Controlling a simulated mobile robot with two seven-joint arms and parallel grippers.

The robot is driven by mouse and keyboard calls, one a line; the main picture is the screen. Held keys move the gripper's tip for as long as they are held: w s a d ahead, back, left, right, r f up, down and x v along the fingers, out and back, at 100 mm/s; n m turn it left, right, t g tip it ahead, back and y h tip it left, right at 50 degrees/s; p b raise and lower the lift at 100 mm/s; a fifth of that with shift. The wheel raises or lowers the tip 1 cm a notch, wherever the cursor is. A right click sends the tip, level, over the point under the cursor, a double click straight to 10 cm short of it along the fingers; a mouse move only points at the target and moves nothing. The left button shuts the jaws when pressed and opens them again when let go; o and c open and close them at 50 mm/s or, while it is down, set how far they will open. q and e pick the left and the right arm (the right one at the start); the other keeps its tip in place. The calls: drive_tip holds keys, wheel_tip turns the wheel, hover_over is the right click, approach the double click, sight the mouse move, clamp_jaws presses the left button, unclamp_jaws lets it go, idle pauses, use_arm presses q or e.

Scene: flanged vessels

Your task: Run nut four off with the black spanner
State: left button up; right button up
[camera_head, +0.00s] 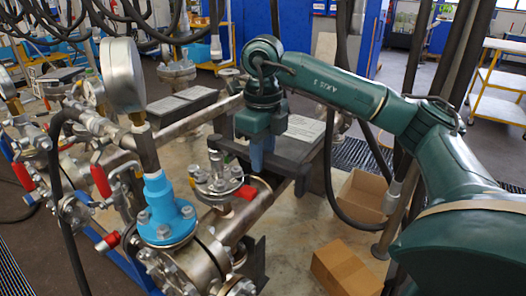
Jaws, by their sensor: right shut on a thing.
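My right gripper (257,163) comes in from the right and points down in the middle of the camera_head view. It is shut on the black spanner (233,150), a dark bar lying roughly level. The spanner's left end is over or beside the small bolted flange (217,186) on the pipe. I cannot tell whether it sits on a nut. Several nuts and studs ring this flange, and I cannot tell which is nut four. My left gripper is not in view.
A blue flange fitting (164,215) with a large gauge (122,75) stands left of the small flange. Red-handled valves (101,181) crowd the left. Cardboard boxes (345,268) lie on the floor below my right arm. A yellow trolley (497,80) stands at the far right.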

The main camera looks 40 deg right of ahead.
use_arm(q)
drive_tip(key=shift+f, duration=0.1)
use_arm(e)
drive_tip(key=shift+f+b, duration=0.55)
drive_tip(key=shift+f, duration=0.1)
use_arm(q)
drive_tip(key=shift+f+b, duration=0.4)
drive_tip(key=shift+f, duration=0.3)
use_arm(e)
drive_tip(key=shift+f, duration=0.55)
